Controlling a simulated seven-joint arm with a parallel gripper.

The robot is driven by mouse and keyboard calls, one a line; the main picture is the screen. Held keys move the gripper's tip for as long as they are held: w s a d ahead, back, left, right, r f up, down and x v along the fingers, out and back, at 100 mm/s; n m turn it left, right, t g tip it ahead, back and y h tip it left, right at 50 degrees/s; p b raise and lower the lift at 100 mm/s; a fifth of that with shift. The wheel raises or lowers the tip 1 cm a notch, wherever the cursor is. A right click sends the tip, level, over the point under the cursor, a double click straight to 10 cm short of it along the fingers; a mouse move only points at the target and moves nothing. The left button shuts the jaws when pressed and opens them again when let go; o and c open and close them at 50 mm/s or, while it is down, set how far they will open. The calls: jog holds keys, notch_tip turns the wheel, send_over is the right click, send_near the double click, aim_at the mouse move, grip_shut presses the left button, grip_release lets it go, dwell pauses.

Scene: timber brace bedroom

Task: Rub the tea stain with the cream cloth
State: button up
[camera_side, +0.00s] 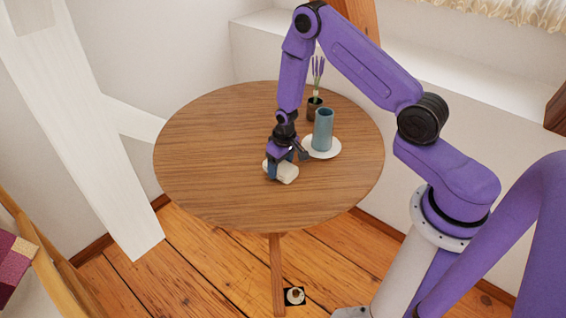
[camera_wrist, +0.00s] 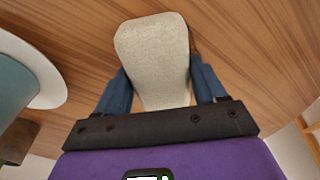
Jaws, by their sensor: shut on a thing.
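The cream cloth (camera_side: 287,173) is a thick folded pad, low at the top of the round wooden table, right of the table's middle. In the wrist view the cloth (camera_wrist: 153,50) sticks out ahead between the blue fingers. My gripper (camera_side: 277,168) is shut on the cloth and points down at the table; its fingers (camera_wrist: 160,88) press on both sides of it. A narrow dark brown patch (camera_wrist: 193,44) shows on the wood at the cloth's right edge in the wrist view, possibly the tea stain; the rest is hidden. I cannot tell whether the cloth touches the wood.
A teal cup (camera_side: 323,130) stands on a white saucer (camera_side: 326,151) close behind and right of my gripper. The saucer (camera_wrist: 50,88) is at left in the wrist view. A dark pot with lavender (camera_side: 315,106) stands behind. The table's left and front parts (camera_side: 210,150) are clear.

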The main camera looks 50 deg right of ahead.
jog(key=shift+a, duration=2.8)
jog(key=shift+d+r, duration=0.2)
jog(key=shift+r, duration=0.75)
notch_tip(320, 180, up, 6)
jog(key=shift+a, duration=0.1)
